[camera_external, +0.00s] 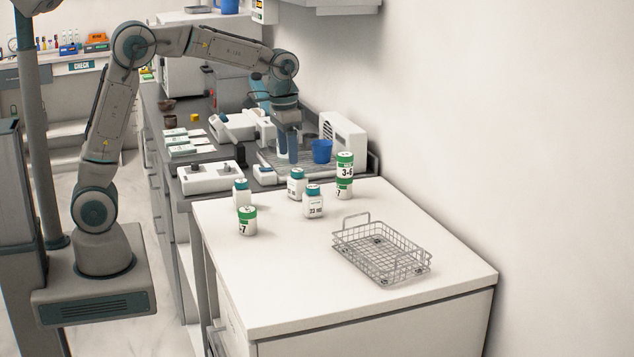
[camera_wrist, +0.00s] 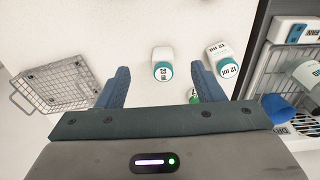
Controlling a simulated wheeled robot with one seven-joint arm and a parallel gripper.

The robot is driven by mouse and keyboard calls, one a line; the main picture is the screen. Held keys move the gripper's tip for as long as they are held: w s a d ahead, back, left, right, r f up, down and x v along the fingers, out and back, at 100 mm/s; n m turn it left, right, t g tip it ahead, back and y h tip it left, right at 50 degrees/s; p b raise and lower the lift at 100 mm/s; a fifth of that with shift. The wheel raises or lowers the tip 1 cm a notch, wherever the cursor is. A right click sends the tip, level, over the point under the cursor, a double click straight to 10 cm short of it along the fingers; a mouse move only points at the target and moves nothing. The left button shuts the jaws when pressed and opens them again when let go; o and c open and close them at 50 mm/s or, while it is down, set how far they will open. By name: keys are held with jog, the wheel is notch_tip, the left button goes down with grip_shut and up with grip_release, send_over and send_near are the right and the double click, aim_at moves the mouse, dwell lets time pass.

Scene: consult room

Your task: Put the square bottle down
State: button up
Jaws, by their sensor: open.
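In the external view several white bottles with teal caps stand on the white counter: a front one (camera_external: 313,205), one behind it (camera_external: 297,186) and one to the left (camera_external: 241,193). Which one is the task's square bottle I cannot tell for certain. My gripper (camera_wrist: 162,82) is open, with nothing held between its fingers. In the external view my gripper (camera_external: 288,150) points down near the drying rack.
A wire basket (camera_external: 380,257) stands on the white counter (camera_external: 300,300), with clear room in front and left. Green-capped cans stand left (camera_external: 247,222) and stacked at right (camera_external: 345,170). A blue cup (camera_external: 321,151) and a white bottle (camera_wrist: 308,74) are at the rack.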

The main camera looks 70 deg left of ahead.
jog(key=s+f+t, duration=0.2)
jog(key=s+f, duration=0.1)
jog(key=s, duration=2.2)
jog(key=shift+d, duration=0.45)
jog(key=shift+o, duration=0.5)
